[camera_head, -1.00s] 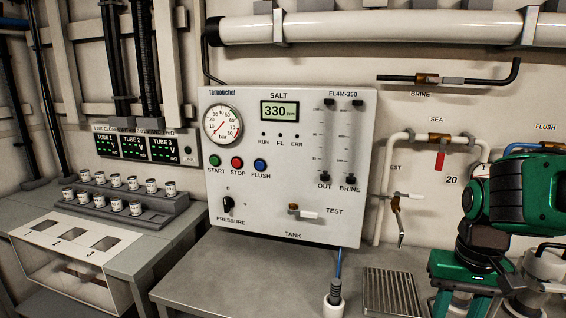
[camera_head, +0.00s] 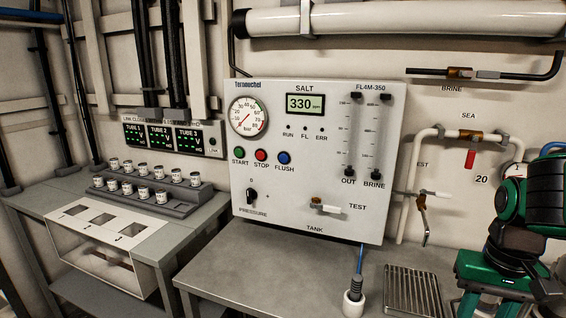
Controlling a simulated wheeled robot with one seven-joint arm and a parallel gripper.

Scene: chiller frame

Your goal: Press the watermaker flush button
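The watermaker panel (camera_head: 315,224) is a white box on the wall above a grey bench. Its blue FLUSH button (camera_head: 284,158) is the rightmost of three round buttons. The red STOP button (camera_head: 261,155) and green START button (camera_head: 239,152) sit to its left. The display (camera_head: 305,103) above reads 330. Nothing covers the buttons. Green and black parts of my arm stand at the right edge, well apart from the panel. My gripper is not in view.
The grey bench top (camera_head: 270,275) below the panel is mostly clear. A white holder with a dark probe (camera_head: 354,296) and a ribbed drain tray (camera_head: 412,290) stand on it. A rack of small cups (camera_head: 160,200) is at left. A valve handle (camera_head: 425,225) hangs right of the panel.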

